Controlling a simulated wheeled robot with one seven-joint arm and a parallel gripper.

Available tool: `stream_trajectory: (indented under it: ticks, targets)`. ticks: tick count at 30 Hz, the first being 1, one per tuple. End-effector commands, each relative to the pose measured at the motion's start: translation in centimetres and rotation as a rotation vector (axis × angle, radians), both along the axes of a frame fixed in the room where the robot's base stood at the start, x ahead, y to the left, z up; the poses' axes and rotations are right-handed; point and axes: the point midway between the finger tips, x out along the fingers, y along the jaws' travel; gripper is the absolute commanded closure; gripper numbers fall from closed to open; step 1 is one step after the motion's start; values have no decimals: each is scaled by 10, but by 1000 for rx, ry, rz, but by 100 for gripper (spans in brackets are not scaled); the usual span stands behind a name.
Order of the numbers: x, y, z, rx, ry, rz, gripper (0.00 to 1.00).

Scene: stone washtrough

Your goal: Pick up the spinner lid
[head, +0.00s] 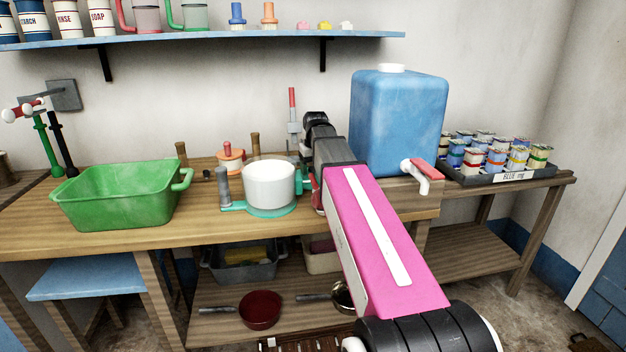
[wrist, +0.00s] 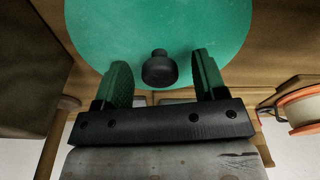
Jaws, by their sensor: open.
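The spinner lid (wrist: 160,28) shows in the wrist view as a flat green disc with a dark round knob (wrist: 159,69). My gripper (wrist: 162,76) is open, with one green-padded finger on each side of the knob and a gap on both sides. The fingers overlap the near part of the disc in the picture; I cannot tell whether they touch it. In the head view my pink arm reaches over the bench, and its fingertips and the lid cannot be made out. A white tub (head: 269,184) on a teal base stands left of my arm.
A green basin (head: 118,196) stands at the left of the bench. A large blue tank (head: 398,122) with a tap stands right behind my arm. A tray of small tins (head: 505,176) lies farther right. A shelf (head: 215,41) runs above. An orange-rimmed reel (wrist: 302,106) is at the wrist view's right edge.

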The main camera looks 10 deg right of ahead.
Motion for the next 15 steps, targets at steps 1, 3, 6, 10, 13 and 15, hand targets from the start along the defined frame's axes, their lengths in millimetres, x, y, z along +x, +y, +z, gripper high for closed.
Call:
stream_trajectory:
  ticks: [1, 3, 6, 10, 13, 15]
  targets:
    - [1, 0, -5, 0, 1, 0, 35]
    - [1, 0, -8, 0, 0, 0, 35]
    - [1, 0, -8, 0, -1, 0, 35]
    - [1, 0, -8, 0, 0, 0, 45]
    - [1, 0, -8, 0, 0, 0, 78]
    - [1, 0, -8, 0, 0, 0, 89]
